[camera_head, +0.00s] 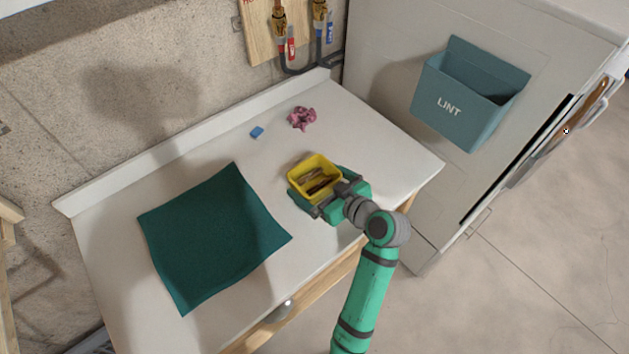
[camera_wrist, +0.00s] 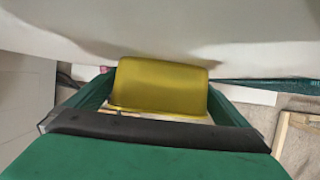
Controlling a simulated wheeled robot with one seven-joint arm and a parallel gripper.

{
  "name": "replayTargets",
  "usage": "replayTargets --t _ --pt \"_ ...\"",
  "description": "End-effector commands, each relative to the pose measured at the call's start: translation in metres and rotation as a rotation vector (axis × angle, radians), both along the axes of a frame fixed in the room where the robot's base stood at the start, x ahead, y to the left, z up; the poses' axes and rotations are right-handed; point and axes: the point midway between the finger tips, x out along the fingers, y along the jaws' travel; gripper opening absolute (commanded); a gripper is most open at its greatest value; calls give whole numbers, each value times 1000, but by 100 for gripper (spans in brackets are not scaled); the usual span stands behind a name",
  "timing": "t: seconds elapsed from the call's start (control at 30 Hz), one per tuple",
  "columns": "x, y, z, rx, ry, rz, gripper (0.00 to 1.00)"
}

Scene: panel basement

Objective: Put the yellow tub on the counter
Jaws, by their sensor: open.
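The yellow tub (camera_head: 299,185) is over the white counter (camera_head: 345,120), near its front edge. It is open-topped and holds some brown items. I cannot tell for sure whether it touches the counter. My gripper (camera_head: 318,187) is at the tub, with a finger at either side of it. In the wrist view the tub (camera_wrist: 160,85) is between the spread green fingers of my gripper (camera_wrist: 158,95), and the jaws are open. My gripper hides part of the tub's near side in the head view.
A dark green cloth (camera_head: 210,240) lies on the counter's left. A blue block (camera_head: 257,132) and a pink crumpled thing (camera_head: 303,118) lie behind the tub. A blue LINT bin (camera_head: 465,100) hangs on the white appliance (camera_head: 390,60) at right. The counter between cloth and tub is clear.

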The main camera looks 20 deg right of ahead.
Motion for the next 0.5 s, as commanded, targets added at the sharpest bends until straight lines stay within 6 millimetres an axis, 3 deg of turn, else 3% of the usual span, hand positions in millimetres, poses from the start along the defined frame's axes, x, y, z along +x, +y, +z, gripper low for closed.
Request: replayTargets --t 0.5 --pt "-81 -29 36 -1 0 -1 100"
